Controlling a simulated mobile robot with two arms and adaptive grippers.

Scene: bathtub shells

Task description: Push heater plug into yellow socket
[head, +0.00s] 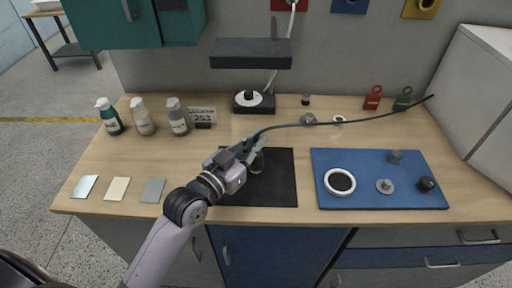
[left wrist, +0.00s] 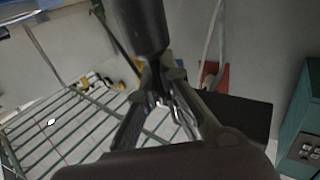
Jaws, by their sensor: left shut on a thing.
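The yellow socket (head: 420,8) is on the back wall at the upper right, cut off by the top edge in the head view. My left gripper (head: 253,150) is over the black mat, far below and left of that socket. It is shut on a dark plug-like piece, which shows as a black cylinder (left wrist: 140,25) at the fingers (left wrist: 165,90) in the left wrist view. A thin black cable (head: 350,119) runs from near the gripper to the right across the table. The plug's front end is hard to make out. My right gripper is not in view.
Red (head: 288,4) and blue (head: 350,5) sockets are on the wall; a white cable (head: 291,30) runs up to the red one. A dark hanging block (head: 250,53) is above the table's back. Bottles (head: 143,117) stand left; a blue mat (head: 380,200) with parts lies right.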

